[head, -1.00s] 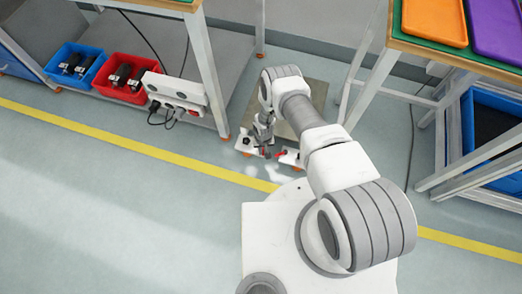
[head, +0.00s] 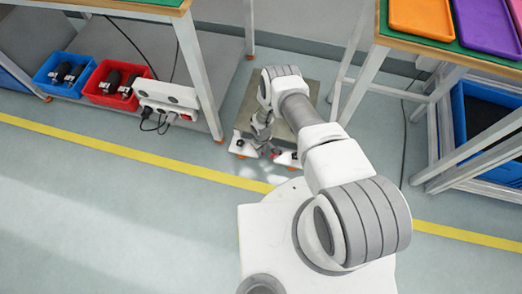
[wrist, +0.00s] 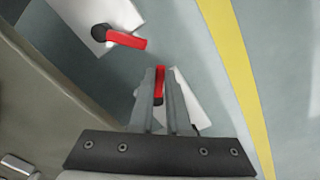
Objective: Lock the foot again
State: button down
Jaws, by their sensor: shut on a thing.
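Two white foot brackets show at the front edge of a low grey-brown platform (head: 311,95). The left bracket (head: 240,146) has a black knob in the head view. The right bracket (head: 288,158) is partly covered by my gripper (head: 274,152). In the wrist view, one red lever (wrist: 126,40) lies across a white plate (wrist: 100,22) and is clear of my fingers. Another red lever (wrist: 160,78) sits between the fingertips of my gripper (wrist: 160,72), over a second white plate (wrist: 187,105). My gripper is shut on this second lever. Its far end is hidden by the fingers.
A workbench leg (head: 202,85) stands left of the platform and another bench leg (head: 362,85) to the right. A red bin (head: 100,92), a blue bin (head: 48,75) and a white socket box (head: 168,96) are at left. A yellow floor line (head: 130,153) runs in front.

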jog(key=c, duration=0.9)
grip_release()
jog(key=shift+r, duration=0.1)
notch_tip(320, 180, up, 17)
jog(key=p, duration=0.7)
jog(key=shift+r, duration=0.1)
